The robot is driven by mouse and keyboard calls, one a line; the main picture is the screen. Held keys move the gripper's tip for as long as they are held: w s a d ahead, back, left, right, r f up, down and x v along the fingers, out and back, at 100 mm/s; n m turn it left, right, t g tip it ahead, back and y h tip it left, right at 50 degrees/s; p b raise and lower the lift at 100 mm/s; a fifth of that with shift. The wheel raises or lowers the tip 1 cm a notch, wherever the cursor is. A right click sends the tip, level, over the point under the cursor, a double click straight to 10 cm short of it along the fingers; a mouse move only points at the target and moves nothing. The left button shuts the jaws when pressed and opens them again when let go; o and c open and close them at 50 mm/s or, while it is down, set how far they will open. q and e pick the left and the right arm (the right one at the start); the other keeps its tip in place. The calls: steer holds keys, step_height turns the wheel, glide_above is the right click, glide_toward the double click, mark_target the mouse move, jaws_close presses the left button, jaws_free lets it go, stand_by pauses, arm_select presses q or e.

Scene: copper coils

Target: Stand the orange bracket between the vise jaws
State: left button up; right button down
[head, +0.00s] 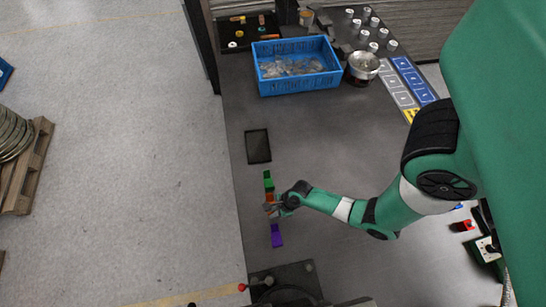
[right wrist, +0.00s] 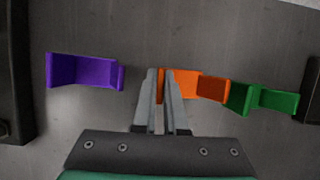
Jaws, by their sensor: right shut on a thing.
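The orange bracket (head: 267,197) is on the grey table between the green and purple brackets. In the right wrist view its orange plate (right wrist: 183,84) sits at the fingers, with a flange between them. My right gripper (head: 272,207) is shut on it; the fingertips (right wrist: 163,72) also show in the right wrist view. The fingers hide part of the bracket, and I cannot tell whether it is lifted. The dark vise (head: 297,276) stands at the bottom edge of the head view, partly cut off, with a red-knobbed handle (head: 242,287). My left gripper is not in view.
The green bracket (head: 268,183) is close beside the orange one, the purple bracket (head: 277,236) on the vise side. A dark flat plate (head: 258,146), a blue bin (head: 262,87) and a metal bowl (head: 363,66) lie farther back. The table's middle is clear.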

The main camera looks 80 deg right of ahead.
steer(key=c, duration=1.4)
jaws_free()
steer(key=shift+f, duration=0.2)
steer(key=o, duration=0.4)
steer(key=shift+r, duration=0.1)
steer(key=p+v, duration=1.1)
steer(key=v, duration=0.1)
steer(key=shift+r, duration=0.2)
